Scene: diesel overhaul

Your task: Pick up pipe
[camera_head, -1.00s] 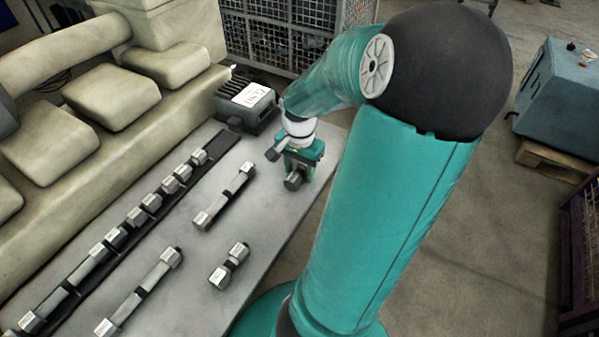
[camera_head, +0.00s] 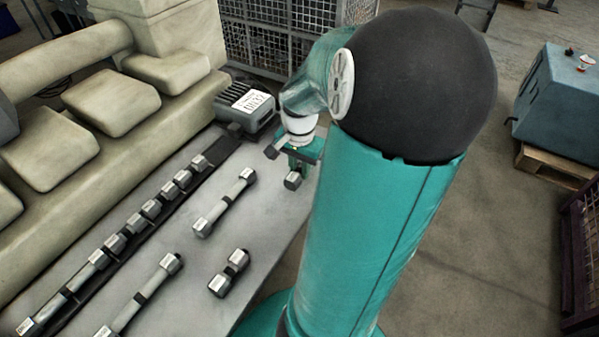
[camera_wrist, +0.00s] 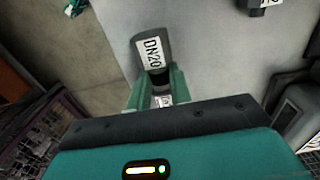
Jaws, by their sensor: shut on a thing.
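My gripper (camera_head: 297,166) is at the far right part of the grey table, in front of the dark box. In the wrist view my gripper (camera_wrist: 156,92) is shut on a short pipe (camera_wrist: 153,52) labelled "DN20". One end of this pipe sticks out past the fingers, and its middle is partly hidden between them. The pipe's end also shows below the gripper in the head view (camera_head: 293,181). Other metal pipes lie on the table: a long one (camera_head: 224,202), a short one (camera_head: 229,273) and a long one at the front (camera_head: 140,296).
A dark strip (camera_head: 95,281) with several pipe pieces runs along the table's left side, beside the beige engine (camera_head: 90,175). A dark box labelled "0637" (camera_head: 244,107) stands at the table's far end. A wire cage (camera_head: 262,45) is behind. Bare table (camera_head: 262,215) lies between the pipes.

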